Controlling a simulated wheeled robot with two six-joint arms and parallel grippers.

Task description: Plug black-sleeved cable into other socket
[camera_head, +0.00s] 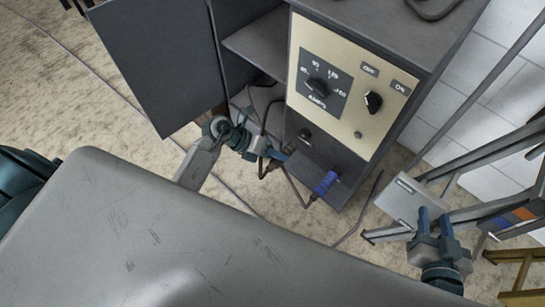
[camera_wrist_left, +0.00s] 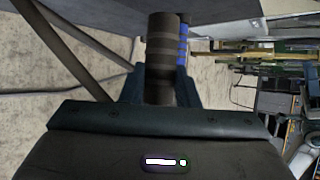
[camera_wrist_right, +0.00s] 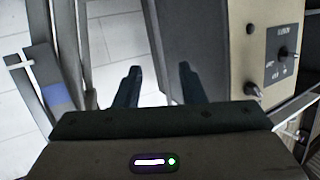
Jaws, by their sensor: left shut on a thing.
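My left gripper (camera_head: 278,156) is at the lower front of the grey cabinet and shut on the black-sleeved plug. In the left wrist view the black sleeve (camera_wrist_left: 162,50), dark with paler bands, stands between the fingers. The blue-sleeved plug (camera_head: 325,183) is at the cabinet's lower front, to the right of my left gripper; its blue bands (camera_wrist_left: 182,45) show just behind the black sleeve. A round dark fitting, possibly a socket (camera_head: 305,135), is above my left gripper. Whether the black plug touches a socket is hidden. My right gripper (camera_head: 433,218) is open and empty.
The cabinet has a cream panel (camera_head: 350,60) with a dial and switch, and an open door (camera_head: 160,60) at left. Dark cable (camera_head: 262,125) loops beside my left gripper. A metal frame (camera_head: 480,210) stands around my right gripper. A grey surface fills the foreground.

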